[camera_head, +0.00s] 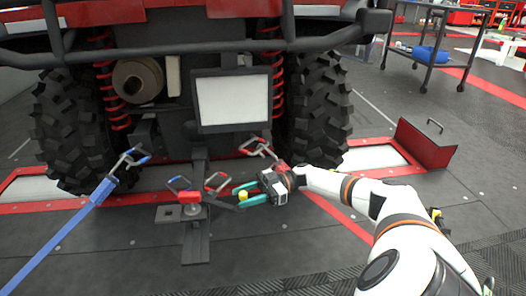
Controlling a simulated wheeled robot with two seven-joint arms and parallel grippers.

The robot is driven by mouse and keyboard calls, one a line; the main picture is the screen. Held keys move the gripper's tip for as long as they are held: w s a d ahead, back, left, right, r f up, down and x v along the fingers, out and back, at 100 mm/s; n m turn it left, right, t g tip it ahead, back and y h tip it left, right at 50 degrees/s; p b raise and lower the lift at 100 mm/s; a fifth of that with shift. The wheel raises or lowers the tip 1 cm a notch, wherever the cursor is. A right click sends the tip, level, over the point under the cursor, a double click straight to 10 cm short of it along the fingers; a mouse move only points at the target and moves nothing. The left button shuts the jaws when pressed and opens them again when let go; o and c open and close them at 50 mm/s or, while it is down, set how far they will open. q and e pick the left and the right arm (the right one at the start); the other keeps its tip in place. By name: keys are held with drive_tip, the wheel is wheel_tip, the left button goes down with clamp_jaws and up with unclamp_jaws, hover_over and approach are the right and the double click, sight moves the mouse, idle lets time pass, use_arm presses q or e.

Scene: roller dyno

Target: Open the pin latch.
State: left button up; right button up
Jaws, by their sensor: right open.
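The pin latch appears to be the small assembly (190,198) with a red part on the floor mount behind the vehicle, below its hitch. A dark bar runs from it to the right, with a small yellow knob (243,194) near its end. My right gripper (239,198) comes in from the right with its teal fingers pointing left. It is open, and the yellow knob shows between or just beside its fingertips. I cannot tell whether the fingers touch it. The bar's end is partly hidden by the fingers. My left gripper is not in view.
The vehicle's rear, with two big tyres (318,108) and a blank white plate (232,100), stands close behind the latch. A blue strap (62,236) runs taut at the left. Metal hooks hang around the latch. A red bracket (424,146) stands at the right. The front floor is clear.

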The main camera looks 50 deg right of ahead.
drive_tip(key=v, duration=0.9)
drive_tip(key=shift+d, duration=0.2)
drive_tip(key=shift+c, duration=0.3)
